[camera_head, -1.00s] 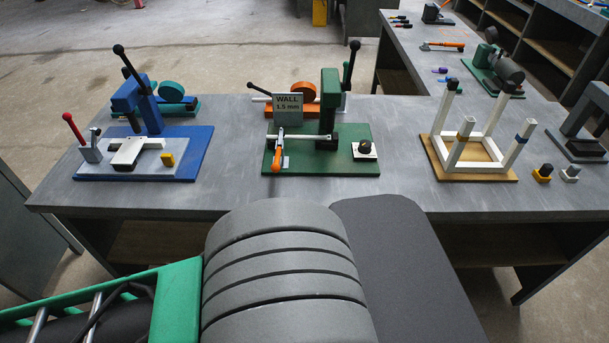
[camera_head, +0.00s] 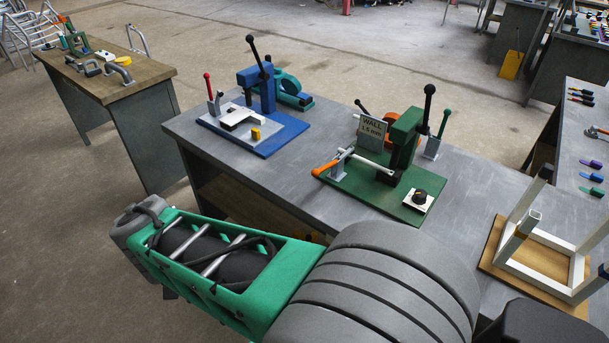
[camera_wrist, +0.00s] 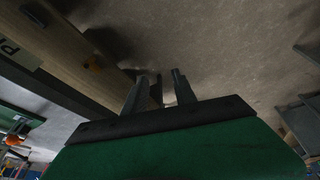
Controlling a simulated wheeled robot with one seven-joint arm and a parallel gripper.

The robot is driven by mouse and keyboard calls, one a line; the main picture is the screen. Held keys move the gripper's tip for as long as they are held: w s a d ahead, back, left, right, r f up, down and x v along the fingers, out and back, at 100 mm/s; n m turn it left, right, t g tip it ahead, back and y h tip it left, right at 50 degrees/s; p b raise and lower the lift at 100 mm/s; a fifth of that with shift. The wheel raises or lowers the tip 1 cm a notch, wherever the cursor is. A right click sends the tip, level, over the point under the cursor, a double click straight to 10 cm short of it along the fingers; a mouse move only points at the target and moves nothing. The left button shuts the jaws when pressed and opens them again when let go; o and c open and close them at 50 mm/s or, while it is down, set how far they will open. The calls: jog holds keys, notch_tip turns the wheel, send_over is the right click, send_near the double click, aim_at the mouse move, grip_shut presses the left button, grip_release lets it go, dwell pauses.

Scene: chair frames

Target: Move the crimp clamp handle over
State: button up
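The green press fixture (camera_head: 385,200) stands on the grey bench with a "WALL 1.5 mm" sign (camera_head: 371,130). A clamp with an orange handle (camera_head: 325,168) is at its left front, the handle lying low and pointing to the lower left. The blue press fixture (camera_head: 283,137) further left carries an upright red handle (camera_head: 208,86). I cannot tell for certain which handle is the crimp clamp's. My gripper (camera_wrist: 160,80) shows in the wrist view with its fingers apart and nothing between them. It is away from both fixtures; the head view does not show its fingers.
The grey bench (camera_head: 225,165) runs diagonally, with a white chair frame on a wooden base (camera_head: 490,253) at right. A wooden-topped table (camera_head: 130,85) stands at left, with open floor (camera_head: 110,190) between. Black, red and green upright levers rise from the fixtures. My arm crosses the foreground.

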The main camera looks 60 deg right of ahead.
jog(key=d+m+h+p, duration=0.2)
jog(key=d+m, duration=0.2)
jog(key=d, duration=0.5)
jog(key=m+g+h+p, duration=0.3)
jog(key=m+g+h, duration=0.2)
jog(key=m+h, duration=0.4)
send_near(313, 173)
jog(key=d+m+y, duration=0.1)
jog(key=d, duration=0.1)
jog(key=b+x, duration=0.2)
jog(key=x, duration=0.5)
jog(key=shift+s+f, duration=0.2)
jog(key=shift+d, duration=0.25)
jog(key=shift+c, duration=0.3)
grip_shut()
jog(key=shift+s+d+r+p, duration=0.1)
jog(key=shift+d+r+p, duration=0.25)
jog(key=shift+r, duration=0.4)
jog(key=shift+d+r+p, duration=0.2)
jog(key=shift+r+p, duration=0.1)
jog(key=shift+r, duration=0.45)
jog(key=shift+d+r, duration=0.1)
